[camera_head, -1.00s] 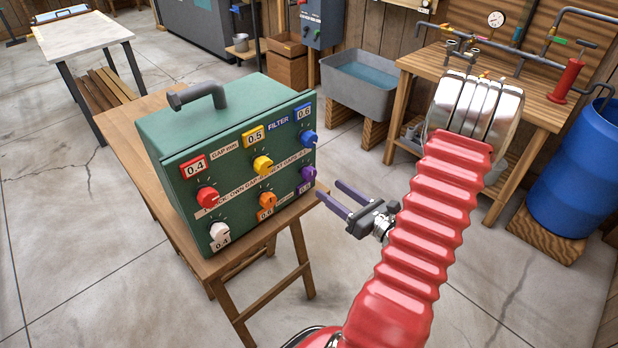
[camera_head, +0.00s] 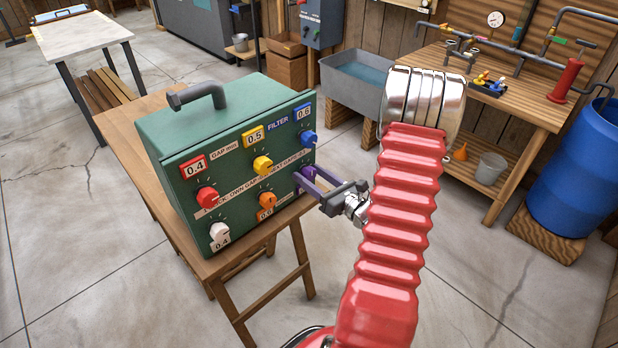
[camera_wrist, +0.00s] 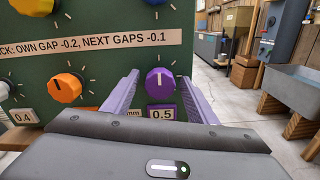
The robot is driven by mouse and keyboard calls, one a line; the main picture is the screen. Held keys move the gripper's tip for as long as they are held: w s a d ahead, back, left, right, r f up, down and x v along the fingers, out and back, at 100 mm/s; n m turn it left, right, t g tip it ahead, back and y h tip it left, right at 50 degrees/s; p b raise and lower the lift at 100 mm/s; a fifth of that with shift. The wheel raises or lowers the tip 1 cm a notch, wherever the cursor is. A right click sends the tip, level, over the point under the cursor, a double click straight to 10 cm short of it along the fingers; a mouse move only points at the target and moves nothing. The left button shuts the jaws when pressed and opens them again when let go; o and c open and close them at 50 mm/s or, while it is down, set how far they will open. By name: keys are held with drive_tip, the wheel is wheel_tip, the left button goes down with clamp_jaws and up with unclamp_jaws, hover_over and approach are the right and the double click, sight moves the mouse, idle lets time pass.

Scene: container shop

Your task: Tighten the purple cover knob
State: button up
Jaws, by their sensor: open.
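The purple knob (camera_wrist: 160,84) sits at the lower right of the green filter box's front panel (camera_head: 237,165), with a white pointer line facing up and a 0.5 label (camera_wrist: 161,114) below it. In the head view the knob (camera_head: 308,173) is partly hidden by my fingers. My gripper (camera_head: 308,178) is open, its two purple fingers reaching toward the panel. In the wrist view the fingers (camera_wrist: 158,88) stand on either side of the knob with gaps, not closed on it.
An orange knob (camera_wrist: 65,87) is left of the purple one, and a blue knob (camera_head: 307,138) is above it. Red, yellow and white knobs share the panel. The box stands on a wooden table (camera_head: 207,262). A grey sink (camera_head: 360,85) stands behind on the right.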

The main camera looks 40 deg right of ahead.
drive_tip(key=c, duration=1.1)
drive_tip(key=shift+o, duration=0.5)
drive_tip(key=shift+a, duration=0.35)
drive_tip(key=shift+d, duration=0.2)
drive_tip(key=shift+c, duration=0.4)
drive_tip(key=shift+m, duration=0.3)
drive_tip(key=m, duration=0.4)
drive_tip(key=shift+d, duration=0.1)
drive_tip(key=m, duration=0.4)
drive_tip(key=shift+d, duration=0.1)
